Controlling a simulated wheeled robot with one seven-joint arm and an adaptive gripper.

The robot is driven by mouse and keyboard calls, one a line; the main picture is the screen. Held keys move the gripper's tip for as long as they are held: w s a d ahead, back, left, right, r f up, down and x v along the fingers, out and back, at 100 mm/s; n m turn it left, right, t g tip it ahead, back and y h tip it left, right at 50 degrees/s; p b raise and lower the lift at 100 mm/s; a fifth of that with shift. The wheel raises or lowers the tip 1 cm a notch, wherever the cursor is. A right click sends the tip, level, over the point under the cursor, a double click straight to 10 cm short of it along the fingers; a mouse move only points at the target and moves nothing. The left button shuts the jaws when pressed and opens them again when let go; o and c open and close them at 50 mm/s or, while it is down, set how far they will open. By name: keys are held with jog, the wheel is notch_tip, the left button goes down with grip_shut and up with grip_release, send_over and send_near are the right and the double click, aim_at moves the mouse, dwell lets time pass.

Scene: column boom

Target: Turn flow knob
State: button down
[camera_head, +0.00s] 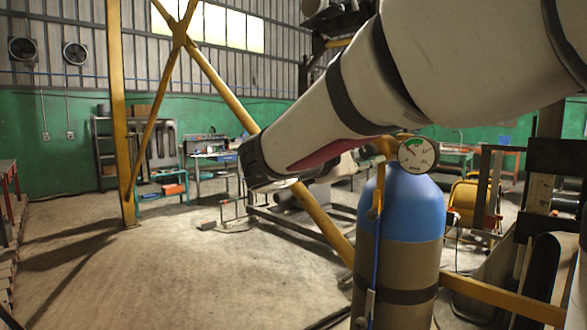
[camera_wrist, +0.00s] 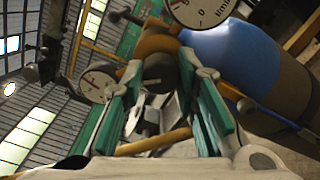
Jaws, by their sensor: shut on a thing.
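In the wrist view, the flow knob (camera_wrist: 156,75) is a dark round knob on the front of the brass regulator body (camera_wrist: 156,45). My gripper (camera_wrist: 158,80) has its green-padded fingers on either side of the knob, shut on it. The contact faces are hard to make out. In the head view my white arm hides the gripper and the knob. A round gauge (camera_head: 418,154) shows beside the arm, above the blue-topped gas cylinder (camera_head: 402,208).
The wrist view also shows a gauge at the top (camera_wrist: 200,8) and a second gauge (camera_wrist: 97,84) close outside the left finger. A yellow diagonal brace (camera_head: 315,220) passes behind the cylinder. Open concrete floor (camera_head: 170,270) lies to the left.

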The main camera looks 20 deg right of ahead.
jog(key=m+b, duration=0.2)
jog(key=b, duration=0.1)
jog(key=m+b, duration=0.2)
jog(key=b, duration=0.1)
jog(key=m+b, duration=0.1)
jog(key=b, duration=0.2)
jog(key=shift+f+m, duration=0.25)
jog(key=shift+m, duration=0.15)
jog(key=shift+r+m+b, duration=0.1)
jog(key=shift+m+b, duration=0.2)
jog(key=shift+b, duration=0.05)
jog(key=c, duration=1.2)
grip_release()
jog(key=shift+c, duration=0.2)
jog(key=shift+r, duration=0.1)
jog(key=v, duration=1.2)
jog(key=shift+s, duration=0.1)
